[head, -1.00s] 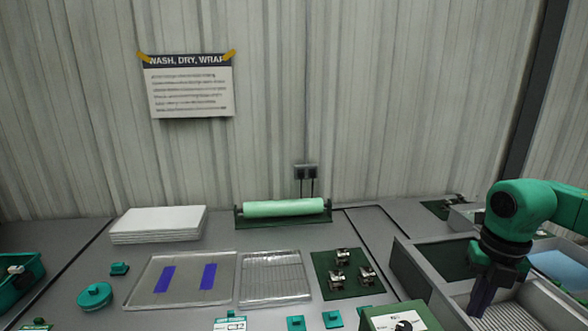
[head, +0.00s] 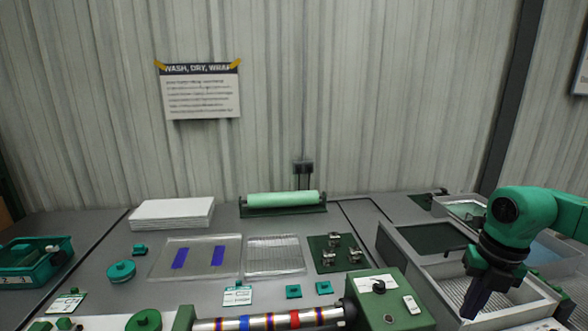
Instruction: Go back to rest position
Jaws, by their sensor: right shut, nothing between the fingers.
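My right gripper (head: 474,300) is at the right of the head view, on a green arm that comes in from the right edge. Its dark fingers point down over the grey sink unit (head: 388,244), above a ribbed tray inside it. The fingers are shut with nothing between them. My left gripper does not show in the head view.
A green machine (head: 385,300) with a shiny banded roller (head: 270,320) stands at the front. A clear tray with blue strips (head: 200,258), a wire rack (head: 274,256), a green mat with metal parts (head: 338,253) and a paper stack (head: 172,213) lie behind it.

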